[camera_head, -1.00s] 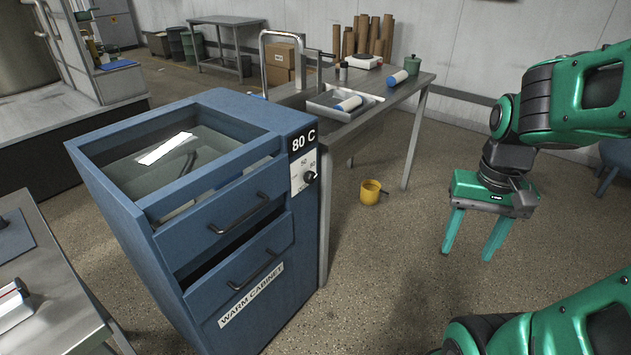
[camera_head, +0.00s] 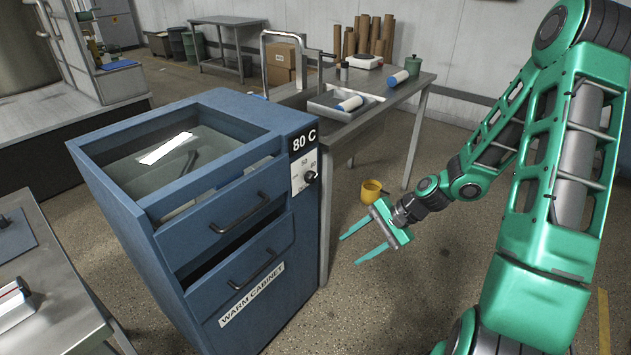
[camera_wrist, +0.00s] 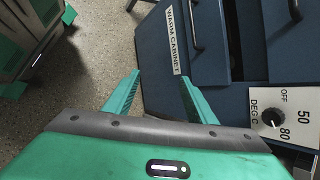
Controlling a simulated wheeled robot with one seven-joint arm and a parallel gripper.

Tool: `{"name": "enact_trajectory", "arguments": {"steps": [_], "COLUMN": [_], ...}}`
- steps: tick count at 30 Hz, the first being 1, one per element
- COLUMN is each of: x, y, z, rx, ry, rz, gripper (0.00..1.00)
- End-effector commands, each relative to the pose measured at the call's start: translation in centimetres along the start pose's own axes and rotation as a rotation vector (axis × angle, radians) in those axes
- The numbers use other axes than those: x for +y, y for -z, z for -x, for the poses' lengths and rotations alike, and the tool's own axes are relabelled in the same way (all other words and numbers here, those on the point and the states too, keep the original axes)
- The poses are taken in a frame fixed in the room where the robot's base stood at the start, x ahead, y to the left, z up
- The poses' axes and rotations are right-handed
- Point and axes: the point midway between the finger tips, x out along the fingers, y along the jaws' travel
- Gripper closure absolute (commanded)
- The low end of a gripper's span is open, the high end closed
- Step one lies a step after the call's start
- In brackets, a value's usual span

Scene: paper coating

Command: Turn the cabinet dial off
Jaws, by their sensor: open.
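The blue warm cabinet (camera_head: 150,240) stands left of centre in the head view, with two handled drawers and an "80 C" display (camera_head: 303,140). Its black round dial (camera_head: 310,177) sits on a pale panel at the upper right of the front. In the wrist view the dial (camera_wrist: 271,118) is at the right, on a plate marked OFF, 50 and 80; its pointer looks turned toward the 80 side. My gripper (camera_head: 348,250) is open and empty, right of the cabinet and lower than the dial, apart from both. Its two green fingers (camera_wrist: 155,95) also show in the wrist view.
A steel table (camera_head: 425,80) behind the cabinet holds a tray and rolls. A yellow mug (camera_head: 370,191) is beyond my gripper. Another metal table (camera_head: 50,290) is at the left. Both drawers have protruding handles (camera_head: 240,213).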

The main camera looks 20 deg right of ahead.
Motion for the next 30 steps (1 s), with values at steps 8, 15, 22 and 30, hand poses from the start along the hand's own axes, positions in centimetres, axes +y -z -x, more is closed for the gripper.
{"name": "enact_trajectory", "arguments": {"steps": [8,15,22,30], "x": [-6.3,-12.1,-15.1,-16.6], "y": [0.5,2.8,5.5,6.4], "z": [-3.2,-1.5,1.4,1.8], "rx": [-0.185,-0.356,-0.477,-0.513], "ry": [0.344,0.657,0.860,0.915], "rz": [-0.318,-0.623,-0.829,-0.884], "gripper": [0.49,0.49,0.49,0.49]}}
